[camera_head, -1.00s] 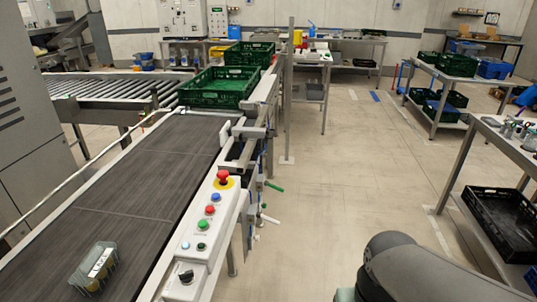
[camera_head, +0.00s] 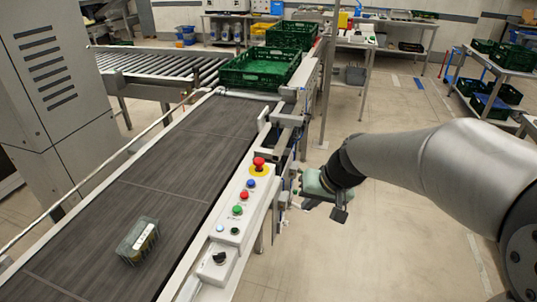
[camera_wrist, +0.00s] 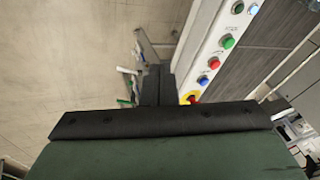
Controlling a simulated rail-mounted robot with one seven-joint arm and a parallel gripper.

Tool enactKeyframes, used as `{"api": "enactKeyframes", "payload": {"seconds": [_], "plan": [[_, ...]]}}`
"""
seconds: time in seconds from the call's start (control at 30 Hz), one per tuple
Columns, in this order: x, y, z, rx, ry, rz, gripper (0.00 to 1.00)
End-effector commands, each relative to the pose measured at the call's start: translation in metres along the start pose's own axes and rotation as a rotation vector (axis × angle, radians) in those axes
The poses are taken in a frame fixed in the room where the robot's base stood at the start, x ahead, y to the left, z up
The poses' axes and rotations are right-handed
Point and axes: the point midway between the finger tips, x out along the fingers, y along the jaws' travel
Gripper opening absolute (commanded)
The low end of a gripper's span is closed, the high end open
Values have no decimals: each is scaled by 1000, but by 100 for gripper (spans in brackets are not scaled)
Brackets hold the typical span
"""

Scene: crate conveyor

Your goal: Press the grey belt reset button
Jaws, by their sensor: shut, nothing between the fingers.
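The control panel (camera_head: 228,245) is a pale box along the belt's right side. It carries a red mushroom button (camera_head: 259,163) on yellow, then blue (camera_head: 251,183), red (camera_head: 244,195) and green (camera_head: 237,210) buttons. Lower down are a pale bluish button (camera_head: 220,228), a small dark green one (camera_head: 235,231) and a black rotary knob (camera_head: 218,258). No button looks plainly grey, and the labels are too small to read. My gripper (camera_head: 299,187) is right of the panel, apart from it. In the wrist view its dark fingers (camera_wrist: 156,72) are together and empty, beside the panel's red mushroom end.
A clear lidded package (camera_head: 138,240) lies on the dark belt (camera_head: 175,165). Green crates (camera_head: 258,82) stand at the belt's far end. Metal brackets (camera_head: 290,120) line the belt's right edge near my gripper. The floor right of the conveyor is open.

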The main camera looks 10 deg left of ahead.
Motion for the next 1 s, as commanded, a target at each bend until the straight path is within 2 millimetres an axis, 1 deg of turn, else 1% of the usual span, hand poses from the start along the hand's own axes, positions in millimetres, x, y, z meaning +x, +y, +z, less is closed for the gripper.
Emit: {"api": "enactKeyframes", "payload": {"seconds": [0.03, 0.07, 0.1, 0.2, 0.3, 0.4, 0.5, 0.57, 0.87, 1.0], "plan": [[5, -22, -30, -19, 23, -41, 0], [10, -34, -46, -29, 43, -64, 0], [17, -49, -66, -40, 68, -96, 0], [34, -84, -108, -58, 125, -162, 0], [49, -111, -139, -67, 170, -212, 0], [60, -129, -158, -70, 201, -244, 0], [67, -138, -167, -70, 219, -259, 0], [68, -140, -169, -69, 223, -263, 0], [69, -140, -169, -69, 224, -263, 0], [72, -138, -167, -69, 223, -263, 0]]}}
